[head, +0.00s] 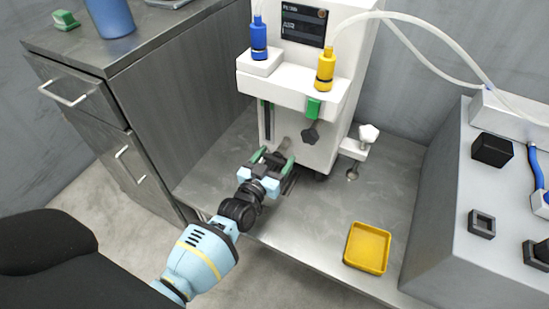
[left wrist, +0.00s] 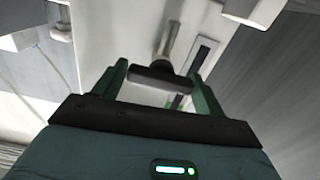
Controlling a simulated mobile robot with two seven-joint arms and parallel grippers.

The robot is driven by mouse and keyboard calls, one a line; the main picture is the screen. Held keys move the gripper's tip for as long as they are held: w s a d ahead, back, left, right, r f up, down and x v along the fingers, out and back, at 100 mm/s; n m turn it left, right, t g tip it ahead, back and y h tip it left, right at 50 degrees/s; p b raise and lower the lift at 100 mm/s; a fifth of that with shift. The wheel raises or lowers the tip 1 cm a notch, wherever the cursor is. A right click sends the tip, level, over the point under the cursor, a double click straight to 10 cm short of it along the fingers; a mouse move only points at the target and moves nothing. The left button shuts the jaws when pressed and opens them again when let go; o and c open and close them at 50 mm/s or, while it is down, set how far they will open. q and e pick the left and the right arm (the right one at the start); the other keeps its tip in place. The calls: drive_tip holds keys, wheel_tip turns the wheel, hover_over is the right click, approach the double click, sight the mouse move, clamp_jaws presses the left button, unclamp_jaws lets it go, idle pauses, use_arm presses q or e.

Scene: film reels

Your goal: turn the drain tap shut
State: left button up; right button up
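The drain tap, a dark crossbar handle on a steel stem, sticks out low on the front of the white machine (head: 300,150). In the left wrist view the tap's bar (left wrist: 160,78) lies crosswise in the gap between the fingers. My left gripper (head: 273,158) is at the tap, with its green fingers wide apart on either side of the bar. It also shows in the left wrist view (left wrist: 160,88). The bar's ends are close to the fingers; I cannot tell whether they touch. My right gripper is out of view.
A dark knob (head: 310,133) hangs under a green block, right of the tap. A white fitting (head: 369,133) juts from the machine's right side. A yellow tray (head: 367,248) lies on the steel bench. Blue (head: 259,40) and yellow (head: 325,70) bottles stand above. A grey cabinet is at left.

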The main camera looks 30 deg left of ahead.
use_arm(q)
drive_tip(key=c, duration=0.6)
drive_tip(key=shift+m+p, duration=0.35)
drive_tip(key=shift+m, duration=0.15)
drive_tip(key=o, duration=0.8)
drive_tip(key=shift+o, duration=0.9)
